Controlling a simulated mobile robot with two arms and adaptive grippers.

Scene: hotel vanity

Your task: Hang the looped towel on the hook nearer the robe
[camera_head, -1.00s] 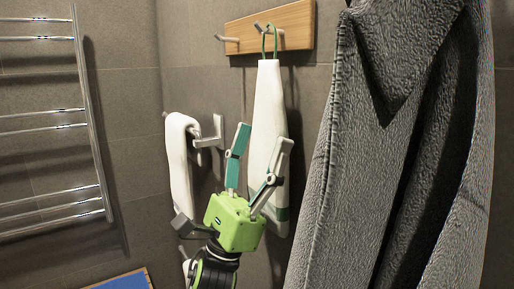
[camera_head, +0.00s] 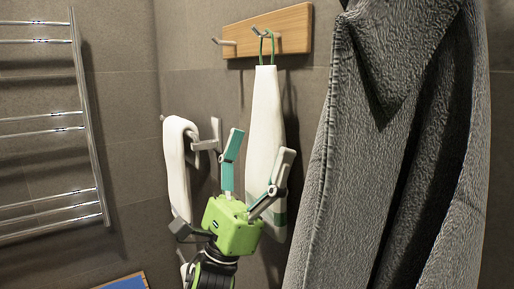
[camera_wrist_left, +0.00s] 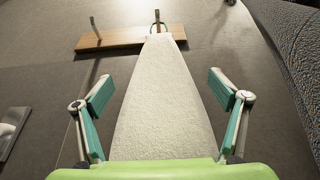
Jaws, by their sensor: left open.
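The looped towel (camera_head: 267,105) is white with a green loop (camera_head: 262,46). It hangs by the loop from the right hook (camera_head: 259,33) of a wooden rack, the hook nearer the grey robe (camera_head: 385,150). My left gripper (camera_head: 260,155) is open in front of the lower part of the towel. In the left wrist view the towel (camera_wrist_left: 163,100) runs up between the two spread fingers (camera_wrist_left: 163,95), with gaps on both sides. The loop (camera_wrist_left: 158,22) also shows there at the hook. My right gripper is not in view.
The wooden rack (camera_head: 290,30) has another hook (camera_head: 222,42) on its left, which is bare. A second white towel (camera_head: 178,165) hangs on a bar at the left. A metal towel rail (camera_head: 90,120) stands further left. The robe fills the right side.

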